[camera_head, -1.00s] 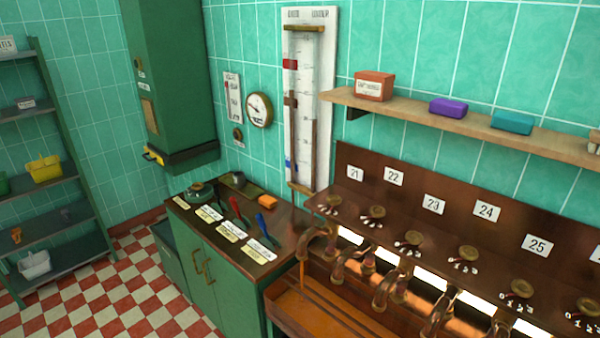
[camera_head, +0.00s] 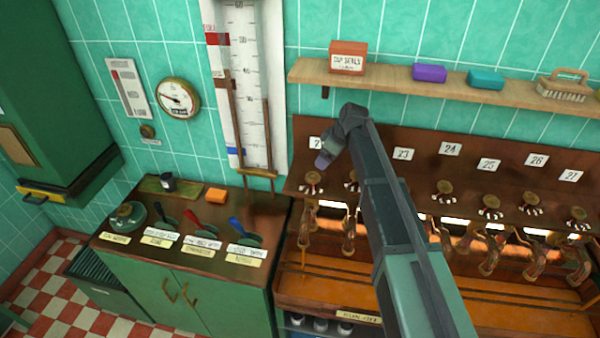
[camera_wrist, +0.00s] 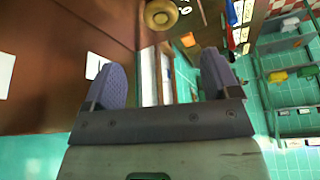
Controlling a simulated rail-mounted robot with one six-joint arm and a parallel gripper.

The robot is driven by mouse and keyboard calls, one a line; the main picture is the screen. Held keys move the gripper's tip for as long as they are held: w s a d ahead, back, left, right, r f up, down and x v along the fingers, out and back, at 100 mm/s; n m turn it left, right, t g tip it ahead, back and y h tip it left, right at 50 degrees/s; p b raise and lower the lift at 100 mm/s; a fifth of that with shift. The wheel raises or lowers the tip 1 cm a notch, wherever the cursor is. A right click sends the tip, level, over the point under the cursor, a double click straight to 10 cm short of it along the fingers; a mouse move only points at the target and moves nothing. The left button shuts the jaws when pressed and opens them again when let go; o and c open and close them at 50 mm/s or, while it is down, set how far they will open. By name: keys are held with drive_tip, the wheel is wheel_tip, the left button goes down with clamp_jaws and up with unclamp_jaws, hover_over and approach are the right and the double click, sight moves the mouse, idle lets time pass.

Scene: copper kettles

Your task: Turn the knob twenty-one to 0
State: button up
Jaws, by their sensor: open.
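The knob twenty-one (camera_head: 312,178) is a small brass knob with white scale marks, at the left end of the dark copper panel in the head view. Its number plate (camera_head: 315,142) is partly hidden by my arm. My gripper (camera_head: 324,159) is just above and right of this knob, apart from it. In the wrist view my gripper (camera_wrist: 162,78) is open, with nothing between its two purple-grey fingers. A round brass knob (camera_wrist: 161,13) shows beyond the fingertips at the top edge, probably twenty-one. Its setting is too small to read.
More knobs, such as the one under plate 24 (camera_head: 444,187), run rightward, with taps below. A wooden shelf (camera_head: 400,80) with boxes and a brush hangs above. A tall white gauge (camera_head: 262,90) and a counter with coloured levers (camera_head: 240,225) stand left.

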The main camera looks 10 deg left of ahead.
sight(314, 176)
drive_tip(key=b+x, duration=1)
drive_tip(key=x, duration=0.1)
drive_tip(key=shift+f, duration=0.15)
drive_tip(key=shift+a, duration=0.1)
drive_tip(key=c, duration=0.9)
